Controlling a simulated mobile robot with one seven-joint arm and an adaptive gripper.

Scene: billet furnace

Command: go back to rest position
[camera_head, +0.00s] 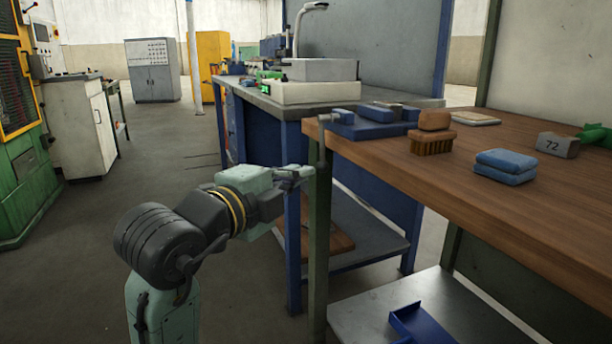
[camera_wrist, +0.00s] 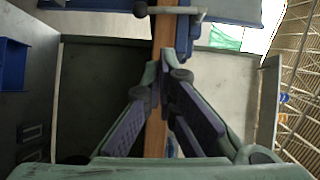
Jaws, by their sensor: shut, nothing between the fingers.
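My gripper (camera_head: 296,174) is beside the left front corner of the wooden workbench (camera_head: 470,191), just below its top, near the green front leg (camera_head: 318,245). I cannot tell whether it touches the leg. In the wrist view my gripper (camera_wrist: 164,80) has its fingers together at the tips, with nothing held between them. The edge of the bench shows as a brown strip behind the fingers.
On the bench are a blue vise (camera_head: 366,124), a wooden brush (camera_head: 433,142), blue cloths (camera_head: 505,166) and a block marked 72 (camera_head: 558,145). A blue bench (camera_head: 262,118) stands behind. Open floor (camera_head: 160,160) lies to the left.

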